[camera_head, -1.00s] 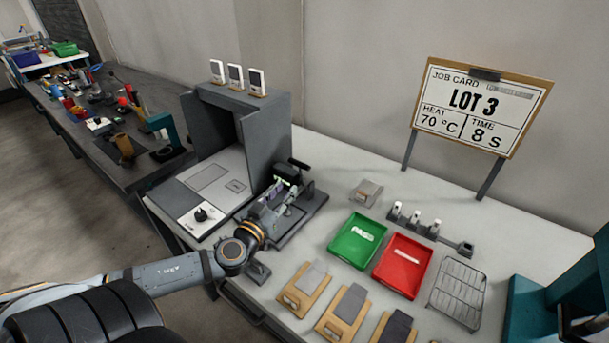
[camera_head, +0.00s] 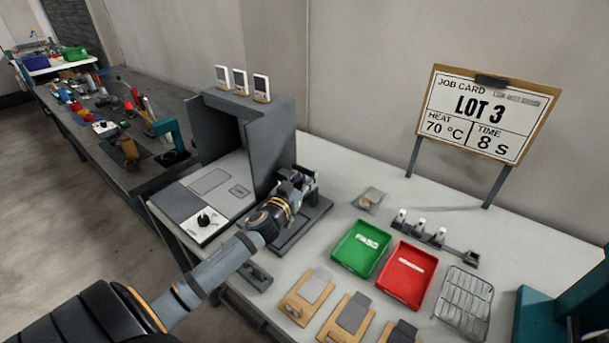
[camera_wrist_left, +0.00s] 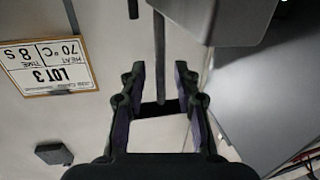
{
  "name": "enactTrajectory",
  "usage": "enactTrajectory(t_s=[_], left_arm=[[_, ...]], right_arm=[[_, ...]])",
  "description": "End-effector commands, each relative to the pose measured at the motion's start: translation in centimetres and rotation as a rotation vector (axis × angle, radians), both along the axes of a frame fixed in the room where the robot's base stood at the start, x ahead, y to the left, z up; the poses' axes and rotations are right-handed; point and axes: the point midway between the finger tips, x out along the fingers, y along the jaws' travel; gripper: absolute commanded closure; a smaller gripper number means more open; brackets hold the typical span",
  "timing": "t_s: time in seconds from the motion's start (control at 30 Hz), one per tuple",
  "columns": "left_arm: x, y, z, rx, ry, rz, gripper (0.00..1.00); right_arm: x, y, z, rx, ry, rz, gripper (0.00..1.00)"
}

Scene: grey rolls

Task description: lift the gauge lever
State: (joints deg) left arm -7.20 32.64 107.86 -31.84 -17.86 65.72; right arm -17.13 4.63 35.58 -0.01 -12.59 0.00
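The gauge (camera_head: 290,240) stands on the bench in front of the grey hooded box, and only its dark base shows clearly. My left gripper (camera_head: 299,182) is over the gauge and covers most of its upper part, so the lever is hard to pick out in the head view. In the left wrist view my left gripper (camera_wrist_left: 160,72) is open, with its two fingers apart. A thin dark bar (camera_wrist_left: 159,45) runs down between the fingertips with gaps on both sides. It may be the lever; I cannot tell for certain. My right gripper is out of view.
The grey hooded box (camera_head: 270,135) stands close left of the gauge. A green tray (camera_head: 345,262), a red tray (camera_head: 395,292) and a wire rack (camera_head: 465,300) lie to the right. Boards (camera_head: 293,308) lie in front. A job card (camera_head: 480,115) stands behind.

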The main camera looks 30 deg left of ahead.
Motion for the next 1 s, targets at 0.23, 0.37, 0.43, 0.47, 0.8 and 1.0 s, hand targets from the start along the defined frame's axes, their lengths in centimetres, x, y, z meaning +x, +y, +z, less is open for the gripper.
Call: enactTrajectory(t_s=[0.23,0.37,0.43,0.47,0.8,1.0], left_arm=[[0.0,0.0,-0.1,0.001,0.000,0.000,0.77],[0.0,0.0,-0.1,0.001,0.000,0.000,0.95],[0.0,0.0,-0.1,0.001,0.001,0.000,1.00],[0.0,0.0,-0.1,0.001,0.001,0.000,1.00],[-0.1,0.0,-0.1,0.000,0.001,0.000,1.00],[0.0,0.1,0.4,-0.001,0.016,0.000,1.00]], right_arm=[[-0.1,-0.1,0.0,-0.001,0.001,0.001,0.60],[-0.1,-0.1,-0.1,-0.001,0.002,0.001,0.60],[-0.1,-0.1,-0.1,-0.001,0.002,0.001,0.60],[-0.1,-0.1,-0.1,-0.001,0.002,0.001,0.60],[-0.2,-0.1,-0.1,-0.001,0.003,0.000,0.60],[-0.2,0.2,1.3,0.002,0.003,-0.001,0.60]])
